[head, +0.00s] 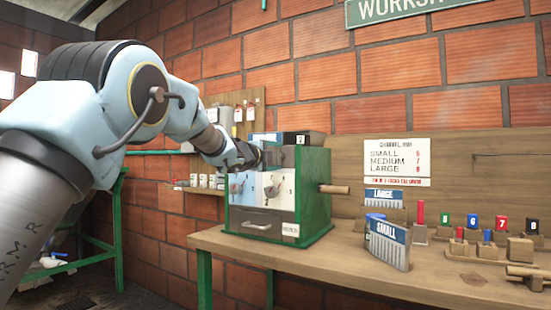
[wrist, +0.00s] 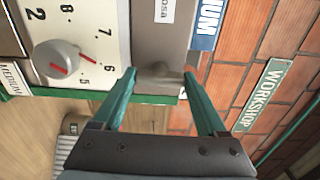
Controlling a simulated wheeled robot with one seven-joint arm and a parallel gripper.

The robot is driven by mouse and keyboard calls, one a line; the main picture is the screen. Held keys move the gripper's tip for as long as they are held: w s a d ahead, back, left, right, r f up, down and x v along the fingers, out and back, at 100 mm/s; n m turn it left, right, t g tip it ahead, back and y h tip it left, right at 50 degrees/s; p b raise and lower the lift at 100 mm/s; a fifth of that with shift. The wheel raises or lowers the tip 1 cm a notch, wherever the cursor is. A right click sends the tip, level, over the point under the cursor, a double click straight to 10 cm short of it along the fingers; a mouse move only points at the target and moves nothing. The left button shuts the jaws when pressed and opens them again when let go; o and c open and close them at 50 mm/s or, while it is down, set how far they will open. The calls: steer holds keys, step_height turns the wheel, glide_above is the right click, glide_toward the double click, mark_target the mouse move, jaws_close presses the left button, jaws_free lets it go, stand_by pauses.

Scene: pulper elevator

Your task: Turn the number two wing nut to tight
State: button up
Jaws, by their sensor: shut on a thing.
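In the wrist view a grey, blurred wing nut (wrist: 158,78) sits on a grey-brown block, between the two green fingers of my gripper (wrist: 161,71). The fingers are shut on it, one on each side. The wing's exact angle is hard to tell. In the head view my gripper (head: 248,155) reaches the upper front of the green-framed machine (head: 318,190) and hides the nut. A white dial panel beside the nut carries a grey knob (wrist: 58,60) with a red pointer, numbers around it and a "2".
A wooden handle (head: 334,189) sticks out at the machine's right. SMALL (head: 388,245) and LARGE (head: 384,196) blocks and several numbered coloured pegs stand on the bench (head: 340,270). A brick wall is close behind. The bench front is mostly clear.

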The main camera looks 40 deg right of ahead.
steer(key=o, duration=1.3)
steer(key=shift+a, duration=0.1)
steer(key=b+v, duration=0.2)
steer(key=v, duration=0.8)
steer(key=shift+a+b, duration=0.25)
steer(key=shift+b, duration=0.1)
steer(key=shift+s, duration=0.1)
